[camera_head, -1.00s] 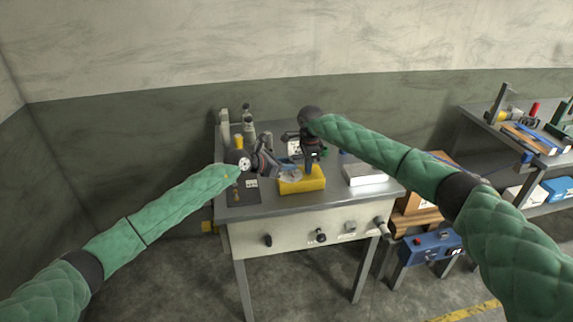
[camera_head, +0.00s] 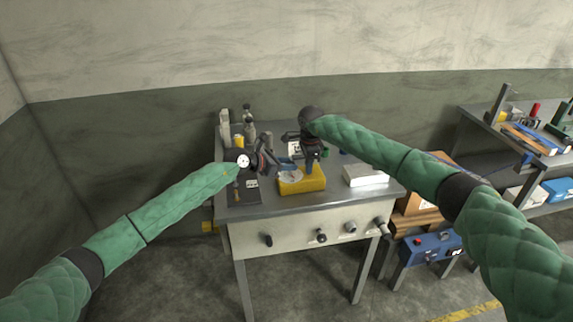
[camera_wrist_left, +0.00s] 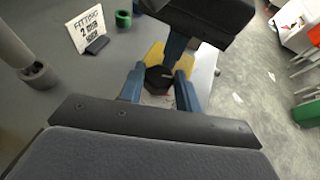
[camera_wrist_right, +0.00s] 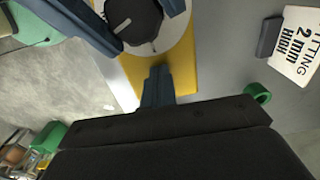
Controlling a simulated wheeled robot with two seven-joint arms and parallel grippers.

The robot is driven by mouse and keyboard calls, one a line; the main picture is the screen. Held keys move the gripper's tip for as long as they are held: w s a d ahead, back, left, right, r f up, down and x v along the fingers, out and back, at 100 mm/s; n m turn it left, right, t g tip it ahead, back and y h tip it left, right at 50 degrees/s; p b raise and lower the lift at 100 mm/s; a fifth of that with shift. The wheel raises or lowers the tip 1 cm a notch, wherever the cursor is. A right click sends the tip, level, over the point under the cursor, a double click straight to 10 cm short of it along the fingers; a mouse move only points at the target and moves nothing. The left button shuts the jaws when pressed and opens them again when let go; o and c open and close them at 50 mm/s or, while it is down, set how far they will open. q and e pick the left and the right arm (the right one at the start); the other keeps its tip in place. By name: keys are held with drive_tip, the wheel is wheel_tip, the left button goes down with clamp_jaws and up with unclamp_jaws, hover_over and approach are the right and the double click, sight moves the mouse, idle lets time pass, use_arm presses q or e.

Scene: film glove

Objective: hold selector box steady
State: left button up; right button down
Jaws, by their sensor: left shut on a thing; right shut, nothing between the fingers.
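The selector box (camera_head: 303,187) is a yellow block on the bench top. A pale round dial plate (camera_wrist_right: 180,50) lies on its top, with a dark knob (camera_wrist_right: 135,20) on it. My left gripper (camera_head: 290,165) reaches in from the left; its blue fingers (camera_wrist_left: 158,90) are shut on the dark knob (camera_wrist_left: 158,76). My right gripper (camera_head: 313,165) comes down from above at the box's right part. Its fingers (camera_wrist_right: 157,85) are together and empty, with their tips over the yellow top; whether they touch it I cannot tell.
A white box (camera_head: 366,176) stands to the right on the bench. A small sign (camera_wrist_right: 297,45) and a green ring (camera_wrist_right: 258,93) are nearby. Bottles (camera_head: 248,125) stand at the back left. Knobs (camera_head: 321,236) line the bench front. My two grippers are close together.

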use_arm(q)
drive_tip(key=shift+d+f, duration=0.1)
drive_tip(key=shift+f, duration=0.05)
drive_tip(key=m+g+h, duration=0.1)
drive_tip(key=m+g, duration=0.2)
drive_tip(key=g, duration=0.1)
drive_tip(key=shift+w+m+h, duration=0.2)
drive_tip(key=shift+m+h, duration=0.2)
drive_tip(key=m+g, duration=0.3)
drive_tip(key=g, duration=0.1)
drive_tip(key=shift+w+m+h, duration=0.25)
drive_tip(key=shift+m+h, duration=0.05)
drive_tip(key=m+g, duration=0.1)
drive_tip(key=g, duration=0.1)
drive_tip(key=m+g+y, duration=0.1)
drive_tip(key=m+g, duration=0.1)
drive_tip(key=shift+w+m, duration=0.2)
drive_tip(key=shift+m, duration=0.1)
drive_tip(key=shift+w+d+m+g+y, duration=0.15)
drive_tip(key=shift+m+g+y, duration=1.05)
drive_tip(key=shift+m+g, duration=0.75)
drive_tip(key=shift+g+y, duration=0.3)
drive_tip(key=shift+g, duration=0.05)
drive_tip(key=shift+m, duration=0.25)
drive_tip(key=o, duration=1)
drive_tip(key=shift+c, duration=0.2)
